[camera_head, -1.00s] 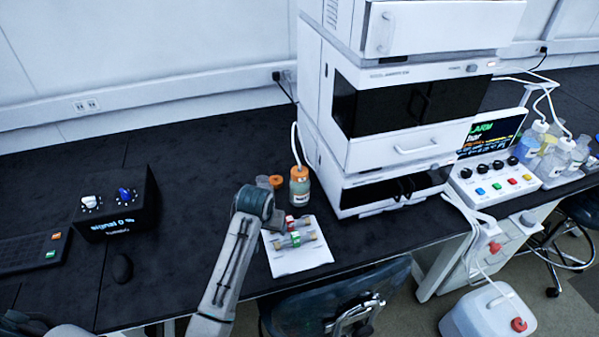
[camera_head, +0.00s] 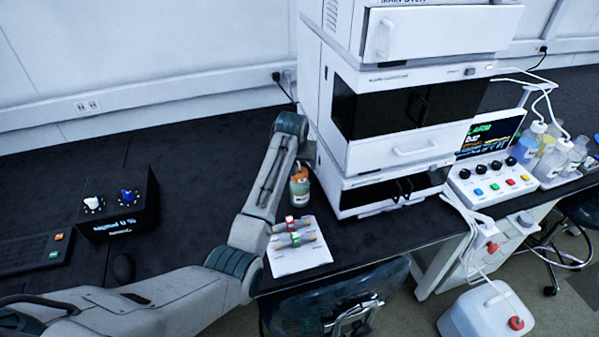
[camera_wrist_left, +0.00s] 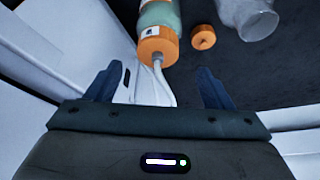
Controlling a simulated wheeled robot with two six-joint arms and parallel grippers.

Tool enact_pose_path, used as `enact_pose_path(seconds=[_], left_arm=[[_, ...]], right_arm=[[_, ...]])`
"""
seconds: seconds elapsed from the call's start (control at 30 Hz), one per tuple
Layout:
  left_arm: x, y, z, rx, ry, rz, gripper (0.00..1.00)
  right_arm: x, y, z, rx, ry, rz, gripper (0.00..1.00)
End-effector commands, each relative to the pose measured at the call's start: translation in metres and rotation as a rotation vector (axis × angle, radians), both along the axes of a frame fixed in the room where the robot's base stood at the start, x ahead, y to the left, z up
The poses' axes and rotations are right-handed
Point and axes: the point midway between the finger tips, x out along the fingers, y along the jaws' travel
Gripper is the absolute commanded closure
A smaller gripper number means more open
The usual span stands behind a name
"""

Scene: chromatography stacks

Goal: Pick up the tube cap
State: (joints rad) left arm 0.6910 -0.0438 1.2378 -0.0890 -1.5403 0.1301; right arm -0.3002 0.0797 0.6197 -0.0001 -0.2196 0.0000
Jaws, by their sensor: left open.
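In the left wrist view, an orange cap (camera_wrist_left: 158,45) with white tubing coming out of it sits on a bottle (camera_wrist_left: 159,13) of greenish liquid. A loose orange cap (camera_wrist_left: 203,37) with a dark spot in its middle lies beside it on the bench. My left gripper (camera_wrist_left: 159,80) is open and empty, its two fingers apart, with both caps beyond the fingertips. In that view the arm hides the loose cap, and the fingers are not clear. My right gripper is not in view.
A clear glass vessel (camera_wrist_left: 249,14) stands near the loose cap. The white instrument stack (camera_head: 385,150) rises close to the right of the bottle. A white sheet (camera_head: 300,258) with small column-like parts lies in front.

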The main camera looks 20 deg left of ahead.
Motion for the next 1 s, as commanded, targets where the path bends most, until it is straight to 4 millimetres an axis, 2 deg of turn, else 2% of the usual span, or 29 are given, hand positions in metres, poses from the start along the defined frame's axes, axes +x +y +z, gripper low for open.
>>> enact_pose_path(seconds=[0.23, 0.4, 0.7, 0.77, 0.97, 1.0], left_arm=[[0.006, -0.002, -0.028, 0.000, 0.005, -0.001, 0.25], [0.013, -0.001, -0.046, 0.000, 0.001, -0.001, 0.25], [0.015, -0.001, -0.051, 0.000, -0.001, 0.000, 0.25], [0.015, -0.001, -0.051, 0.000, -0.001, 0.000, 0.35], [0.014, -0.001, -0.051, 0.000, -0.001, 0.000, 0.74], [0.015, -0.001, -0.051, 0.000, -0.001, 0.000, 0.74]], right_arm=[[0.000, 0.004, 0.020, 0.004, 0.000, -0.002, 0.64], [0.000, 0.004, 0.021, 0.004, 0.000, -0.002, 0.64], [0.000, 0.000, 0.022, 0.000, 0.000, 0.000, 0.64], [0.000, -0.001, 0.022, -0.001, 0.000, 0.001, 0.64], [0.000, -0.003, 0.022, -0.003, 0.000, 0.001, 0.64], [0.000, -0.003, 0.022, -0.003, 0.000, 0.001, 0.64]])
